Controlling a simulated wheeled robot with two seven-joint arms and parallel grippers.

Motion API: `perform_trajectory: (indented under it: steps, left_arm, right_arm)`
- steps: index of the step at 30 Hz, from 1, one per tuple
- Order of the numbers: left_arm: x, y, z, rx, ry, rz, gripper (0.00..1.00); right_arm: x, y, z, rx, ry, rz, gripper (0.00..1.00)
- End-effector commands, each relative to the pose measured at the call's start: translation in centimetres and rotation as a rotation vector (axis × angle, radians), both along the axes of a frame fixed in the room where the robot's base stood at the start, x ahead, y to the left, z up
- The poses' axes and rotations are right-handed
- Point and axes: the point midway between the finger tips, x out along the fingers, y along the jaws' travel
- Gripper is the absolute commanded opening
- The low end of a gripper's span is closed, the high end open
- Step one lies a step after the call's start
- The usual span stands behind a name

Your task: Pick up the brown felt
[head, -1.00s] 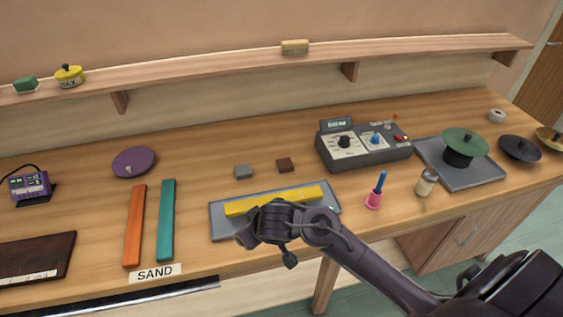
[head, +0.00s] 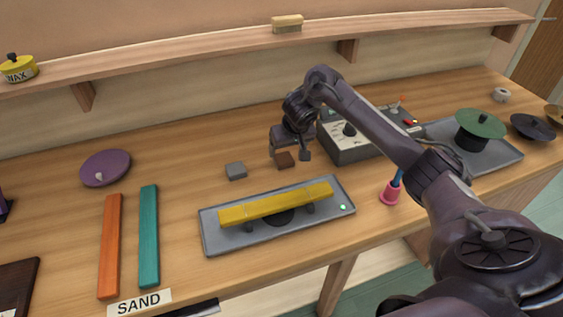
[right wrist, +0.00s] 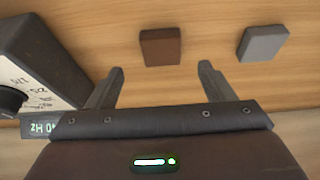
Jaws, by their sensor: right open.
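The brown felt (head: 285,160) is a small dark brown block lying on the wooden table, just right of a similar grey block (head: 236,171). My right gripper (head: 289,157) is over the table close to the brown felt in the head view. In the right wrist view the gripper's two fingers (right wrist: 158,80) are apart with nothing between them. The brown felt (right wrist: 160,46) lies just beyond the fingertips there, roughly in line with the gap, and the grey block (right wrist: 263,44) lies to its right. My left gripper is not in view.
A grey box with dials (head: 350,146) stands right of the gripper, partly behind my arm; it also shows in the wrist view (right wrist: 35,65). A yellow bar (head: 275,204) rests over a grey tray (head: 218,243) in front.

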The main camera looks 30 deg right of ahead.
Motion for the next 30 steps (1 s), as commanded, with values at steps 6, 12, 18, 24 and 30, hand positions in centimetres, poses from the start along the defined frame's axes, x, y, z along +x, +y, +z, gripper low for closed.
perform_trajectory:
  steps: [6,12,18,24,30]
  left_arm:
    - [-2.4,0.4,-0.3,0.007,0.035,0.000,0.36]
    - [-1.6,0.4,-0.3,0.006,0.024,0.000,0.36]
    - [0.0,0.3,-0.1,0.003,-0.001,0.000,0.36]
    - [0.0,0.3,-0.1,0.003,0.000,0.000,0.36]
    - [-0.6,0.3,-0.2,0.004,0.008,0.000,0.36]
  right_arm:
    - [1.1,-0.1,-2.6,0.000,0.003,0.000,0.75]
    - [2.2,-0.3,-5.1,-0.001,0.001,0.002,0.75]
    - [2.4,-0.4,-5.6,-0.003,-0.001,0.003,0.75]
    - [2.4,-0.4,-5.5,-0.003,-0.001,0.003,0.62]
    - [2.4,-0.4,-5.5,-0.003,-0.001,0.003,0.36]
